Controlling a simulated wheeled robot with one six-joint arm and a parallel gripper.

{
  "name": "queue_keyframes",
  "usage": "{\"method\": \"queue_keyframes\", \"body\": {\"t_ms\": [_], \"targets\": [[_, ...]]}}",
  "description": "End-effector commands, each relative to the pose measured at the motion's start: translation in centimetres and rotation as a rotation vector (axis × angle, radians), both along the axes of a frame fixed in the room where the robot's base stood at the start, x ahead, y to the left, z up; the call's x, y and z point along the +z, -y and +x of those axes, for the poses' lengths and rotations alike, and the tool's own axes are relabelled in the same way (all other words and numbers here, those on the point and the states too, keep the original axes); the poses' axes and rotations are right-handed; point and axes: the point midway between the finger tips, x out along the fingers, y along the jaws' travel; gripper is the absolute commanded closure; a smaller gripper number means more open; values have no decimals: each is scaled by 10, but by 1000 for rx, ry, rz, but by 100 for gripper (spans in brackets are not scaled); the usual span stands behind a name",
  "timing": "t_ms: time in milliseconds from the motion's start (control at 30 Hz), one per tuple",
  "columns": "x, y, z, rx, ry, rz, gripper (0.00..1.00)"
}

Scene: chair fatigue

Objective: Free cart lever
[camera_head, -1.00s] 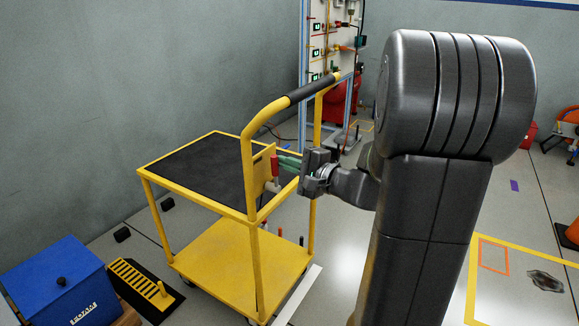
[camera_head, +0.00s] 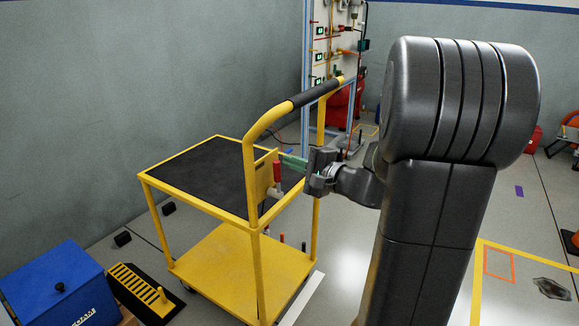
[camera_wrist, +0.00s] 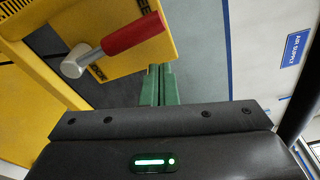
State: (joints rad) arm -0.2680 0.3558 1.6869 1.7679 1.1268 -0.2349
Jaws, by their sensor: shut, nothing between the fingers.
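The yellow cart (camera_head: 245,262) has a black mat on its upper shelf and a push bar with a black grip. A lever with a red handle (camera_head: 277,171) sits on a yellow plate (camera_head: 264,177) at the near end of the cart. In the wrist view the red lever (camera_wrist: 133,35) reaches from a grey round pivot toward the upper right across the plate (camera_wrist: 120,70). My gripper (camera_head: 291,161) is shut and empty beside the lever. Its green fingers (camera_wrist: 160,84) lie together, just past the lever's free end, apart from it in the wrist view.
A blue foam box (camera_head: 60,287) and a yellow-slotted black ramp (camera_head: 143,290) stand at the lower left. A panel on a blue frame (camera_head: 335,45) and a red machine (camera_head: 343,97) stand behind the cart.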

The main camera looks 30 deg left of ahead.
Motion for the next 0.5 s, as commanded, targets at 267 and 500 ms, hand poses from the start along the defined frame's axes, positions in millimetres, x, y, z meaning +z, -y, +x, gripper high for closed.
{"method": "queue_keyframes", "body": {"t_ms": [267, 500], "targets": [[2, 51, -4, -6, -1, 0, 100], [1, 86, -12, -5, -1, 0, 100]]}}
